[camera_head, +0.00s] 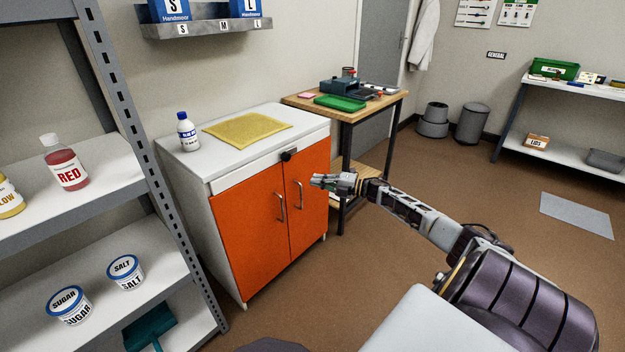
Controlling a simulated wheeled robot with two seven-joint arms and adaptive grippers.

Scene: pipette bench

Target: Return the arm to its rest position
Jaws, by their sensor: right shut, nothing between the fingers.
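My right arm reaches in from the lower right. My right gripper (322,181) is shut and empty, in front of the right edge of the orange cabinet (246,235) in this view. I cannot tell whether it touches the cabinet. Both cabinet doors are closed, each with a metal handle. My left gripper is out of view.
A blue-labelled bottle (187,136) and a yellow cloth (247,129) are on the cabinet top. A wooden table (388,106) stands behind. Shelving (95,172) with a red bottle (65,165) and tubs is at left. The brown floor at right is mostly clear around a grey mat (577,215).

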